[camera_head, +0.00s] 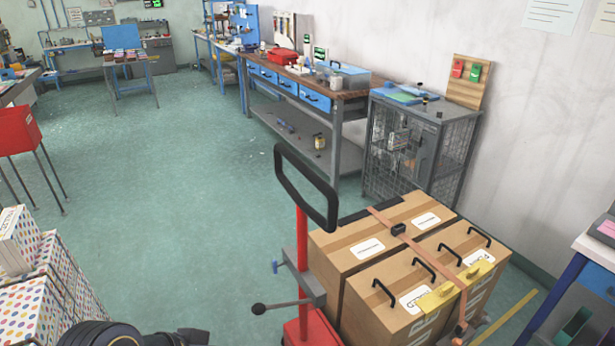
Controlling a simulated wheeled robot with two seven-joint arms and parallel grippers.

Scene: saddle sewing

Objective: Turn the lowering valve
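A red lifting cart stands at the bottom centre with a red mast (302,240) and a black loop handle (283,190) on top. A small blue handle (276,267) sticks out to the left of the mast from a grey bracket. Below it, a lever with a black ball knob (258,309) points left. I cannot tell which of these two is the lowering valve. Dark rounded parts of my own arm show at the bottom left edge, apart from the cart. No gripper fingers of either arm are in view.
Strapped cardboard boxes (385,262) with black handles sit right of the mast. A wire cage cabinet (415,150) and a workbench (335,120) stand along the wall. Dotted boxes (45,300) are at the lower left. The green floor (190,180) left of the cart is clear.

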